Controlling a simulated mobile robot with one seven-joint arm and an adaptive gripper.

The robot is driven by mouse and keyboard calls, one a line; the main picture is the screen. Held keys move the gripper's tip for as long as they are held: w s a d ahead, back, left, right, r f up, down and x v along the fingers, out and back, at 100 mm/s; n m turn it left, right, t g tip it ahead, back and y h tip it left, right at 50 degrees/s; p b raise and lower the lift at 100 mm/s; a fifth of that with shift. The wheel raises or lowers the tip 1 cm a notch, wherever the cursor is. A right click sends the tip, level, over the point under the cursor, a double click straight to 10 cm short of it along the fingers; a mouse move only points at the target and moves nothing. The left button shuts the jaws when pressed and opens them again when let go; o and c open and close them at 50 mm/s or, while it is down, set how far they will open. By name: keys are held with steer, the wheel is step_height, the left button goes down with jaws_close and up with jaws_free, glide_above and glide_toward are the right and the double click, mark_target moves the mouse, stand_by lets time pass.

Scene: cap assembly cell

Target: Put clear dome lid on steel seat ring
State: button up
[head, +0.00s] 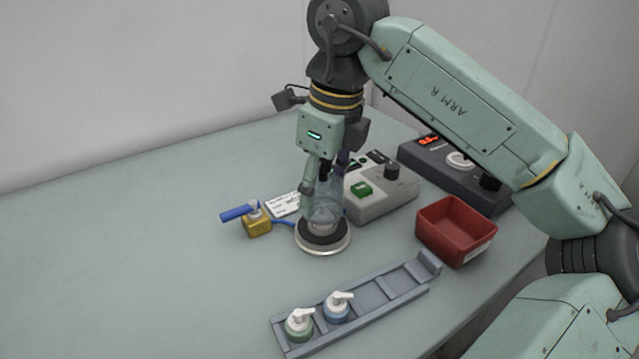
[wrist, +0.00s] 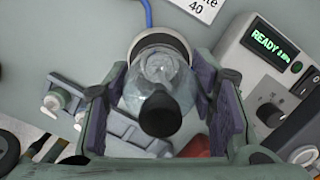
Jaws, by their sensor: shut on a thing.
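My gripper (head: 325,186) points down and is shut on the clear dome lid (head: 327,208). In the wrist view the lid (wrist: 150,92), with its dark round knob (wrist: 161,115), lies between the two purple finger pads of my gripper (wrist: 163,103). The steel seat ring (head: 323,250) is a pale metal rim around a dark disc on the table, directly below the lid. Its rim shows behind the lid in the wrist view (wrist: 168,39). The lid's lower edge overlaps the ring in the picture; I cannot tell whether they touch.
A yellow block valve (head: 257,226) with a blue handle stands left of the ring. A grey control box (head: 382,195) stands close behind right. A red bin (head: 456,232) is at the right. A grey rack (head: 372,302) with two pump tops lies in front. The left table is clear.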

steer(key=shift+f, duration=0.2)
steer(key=shift+f+b, duration=0.6)
steer(key=shift+b, duration=0.1)
steer(key=shift+f, duration=0.15)
steer(key=shift+f+b, duration=0.3)
steer(key=shift+b, duration=0.05)
steer(key=shift+f, duration=0.2)
stand_by(0.6)
steer(key=o, duration=1.2)
steer(key=shift+r, duration=0.1)
